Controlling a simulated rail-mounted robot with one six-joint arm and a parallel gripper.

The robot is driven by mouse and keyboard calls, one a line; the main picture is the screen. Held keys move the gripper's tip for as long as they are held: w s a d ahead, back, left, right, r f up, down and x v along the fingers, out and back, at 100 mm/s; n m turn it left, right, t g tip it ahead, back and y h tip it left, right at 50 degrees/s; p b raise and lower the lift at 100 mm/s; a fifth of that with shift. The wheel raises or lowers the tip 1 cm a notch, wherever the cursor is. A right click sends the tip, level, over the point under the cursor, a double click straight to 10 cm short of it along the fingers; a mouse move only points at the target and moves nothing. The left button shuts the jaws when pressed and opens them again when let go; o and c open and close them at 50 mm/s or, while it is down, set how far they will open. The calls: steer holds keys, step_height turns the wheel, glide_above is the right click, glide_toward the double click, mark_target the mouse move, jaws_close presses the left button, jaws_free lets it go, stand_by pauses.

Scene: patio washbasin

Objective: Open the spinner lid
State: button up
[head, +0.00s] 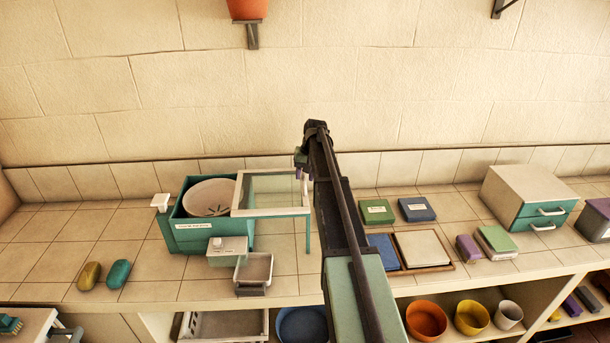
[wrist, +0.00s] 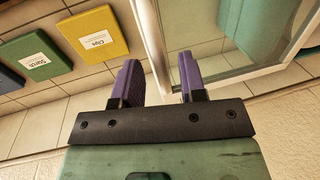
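The spinner (head: 184,234) is a teal box with a white label on its front, at the left of the counter. Its round white drum (head: 205,190) shows at the left. A clear lid panel in a pale frame (head: 270,212) lies level over the right part and reaches out to a teal post. My gripper (head: 300,168) is at the panel's back right corner, mostly hidden by my arm in the head view. In the wrist view my gripper (wrist: 162,82) has its purple fingers apart. The frame's corner (wrist: 158,72) shows in the gap; contact cannot be told.
A white tray (head: 254,268) sits before the spinner, with a yellow and a teal oval item (head: 90,275) to the left. Labelled boxes (head: 377,211) stand right of my arm. A yellow box (wrist: 92,38) shows in the wrist view. The tiled wall is close behind.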

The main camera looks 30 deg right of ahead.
step_height(320, 180, up, 11)
steer(key=s+d+p, duration=0.1)
steer(key=d+p, duration=0.1)
steer(key=p, duration=0.8)
steer(key=shift+f+p, duration=0.2)
steer(key=shift+p, duration=0.1)
steer(key=s+a+f+n+b, duration=0.1)
steer(key=s+a+f+b, duration=0.5)
steer(key=s+a, duration=0.4)
steer(key=s+a+f+n+h+b, duration=0.1)
steer(key=s+a+f+n+b, duration=0.1)
steer(key=s+a+f+b, duration=0.4)
steer(key=s+a+f+n+g+h+b, duration=0.1)
steer(key=s+a+f+b, duration=0.5)
steer(key=s+a, duration=0.9)
steer(key=shift+a+f+n, duration=0.35)
steer(key=shift+a+n, duration=0.35)
steer(key=shift+a, duration=1.1)
